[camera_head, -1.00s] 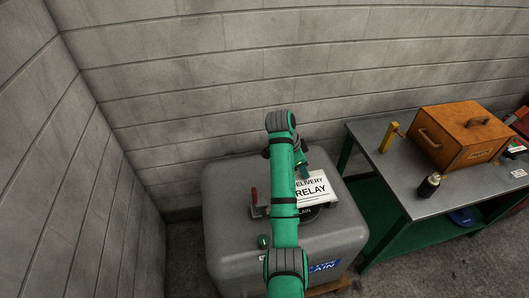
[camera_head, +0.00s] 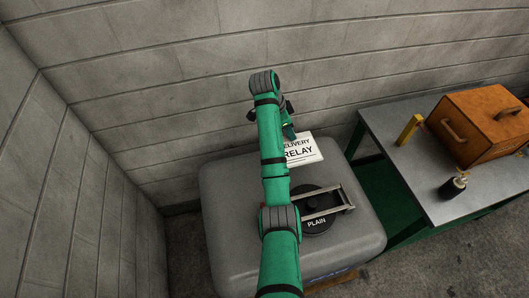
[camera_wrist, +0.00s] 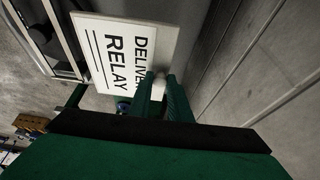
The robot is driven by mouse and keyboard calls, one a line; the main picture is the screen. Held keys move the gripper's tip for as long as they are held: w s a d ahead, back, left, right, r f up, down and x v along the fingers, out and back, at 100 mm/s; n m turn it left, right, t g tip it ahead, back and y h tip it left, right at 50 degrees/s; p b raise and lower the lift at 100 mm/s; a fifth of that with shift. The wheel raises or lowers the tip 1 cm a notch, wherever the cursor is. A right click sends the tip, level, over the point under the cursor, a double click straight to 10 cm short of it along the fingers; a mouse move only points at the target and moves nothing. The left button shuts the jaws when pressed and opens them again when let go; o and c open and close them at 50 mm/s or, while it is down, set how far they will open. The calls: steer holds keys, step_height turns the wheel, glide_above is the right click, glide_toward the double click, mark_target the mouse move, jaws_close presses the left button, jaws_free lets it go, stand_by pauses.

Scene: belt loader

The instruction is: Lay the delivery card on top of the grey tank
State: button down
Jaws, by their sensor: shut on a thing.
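The white delivery card (camera_head: 304,151), marked "DELIVERY RELAY", is at the far edge of the grey tank (camera_head: 235,215) in the head view. My gripper (camera_head: 291,134) is shut on it; my arm hides the card's left end. In the wrist view, the fingers (camera_wrist: 160,92) grip one edge of the card (camera_wrist: 110,50), whose print faces the camera. I cannot tell whether the card touches the tank. The tank's top has a round black lid (camera_head: 317,222) marked "PLAIN" with a metal bar frame across it.
A block wall (camera_head: 180,110) stands close behind the tank and another at the left. A metal bench (camera_head: 400,180) at the right holds an orange wooden box (camera_head: 485,125), a yellow bracket (camera_head: 409,130) and a small dark bottle (camera_head: 453,187). The tank's near left top is bare.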

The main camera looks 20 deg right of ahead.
steer(key=w+a+f, duration=0.1)
steer(key=a+f, duration=0.1)
steer(key=a, duration=0.1)
steer(key=w+a+f, duration=0.1)
steer(key=a+f, duration=0.1)
steer(key=a, duration=0.1)
steer(key=w+a+f, duration=0.1)
steer(key=a+f, duration=0.2)
steer(key=a, duration=0.1)
steer(key=shift+w+a+f, duration=0.25)
steer(key=shift+a+f, duration=0.25)
steer(key=shift+f, duration=0.2)
step_height(320, 180, down, 3)
steer(key=shift+w+a+f, duration=0.1)
steer(key=shift+w+a, duration=0.05)
steer(key=shift+a+f, duration=0.2)
steer(key=shift+f, duration=0.05)
steer(key=shift+d, duration=0.1)
